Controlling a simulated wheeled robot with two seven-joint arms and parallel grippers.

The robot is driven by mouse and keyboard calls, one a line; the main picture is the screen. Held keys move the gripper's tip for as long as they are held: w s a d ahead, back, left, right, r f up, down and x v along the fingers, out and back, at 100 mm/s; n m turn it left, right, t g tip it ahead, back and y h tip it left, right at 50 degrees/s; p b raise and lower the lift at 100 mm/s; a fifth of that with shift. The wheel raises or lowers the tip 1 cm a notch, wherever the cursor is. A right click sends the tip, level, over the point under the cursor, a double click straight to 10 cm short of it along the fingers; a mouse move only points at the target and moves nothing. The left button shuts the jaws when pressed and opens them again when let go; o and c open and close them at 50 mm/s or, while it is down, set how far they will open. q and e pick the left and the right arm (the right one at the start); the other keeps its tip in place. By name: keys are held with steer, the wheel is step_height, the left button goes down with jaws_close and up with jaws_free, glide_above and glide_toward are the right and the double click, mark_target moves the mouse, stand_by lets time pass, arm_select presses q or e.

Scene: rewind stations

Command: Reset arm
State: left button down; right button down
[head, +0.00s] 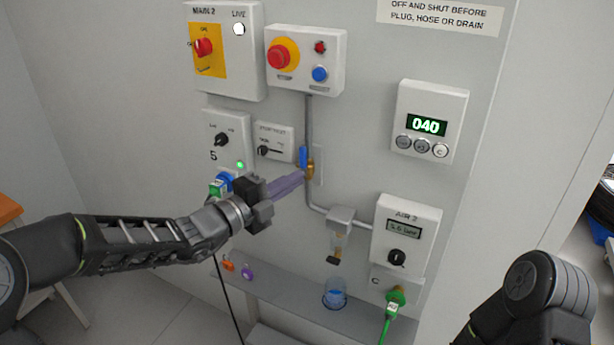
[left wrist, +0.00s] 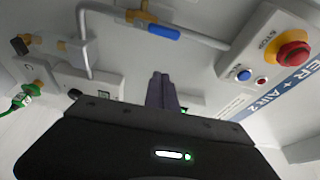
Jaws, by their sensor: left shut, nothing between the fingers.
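My left gripper (head: 301,177) is shut and empty, its purple-grey fingers pointing at the wall panel. The fingertips are close to a brass valve (head: 309,170) with a blue lever (head: 303,156) on a grey pipe; I cannot tell in the head view whether they touch. In the left wrist view the shut fingers (left wrist: 160,82) show apart from the blue lever (left wrist: 163,32). My right arm shows at the lower right of the head view, but its gripper is out of view.
A box with a red stop knob (head: 283,54) is above the valve. A display reading 040 (head: 428,125) and the AIR 2 box (head: 405,232) are to the right.

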arm_select(q)
steer(key=shift+s+a, duration=0.5)
steer(key=shift+a, duration=0.05)
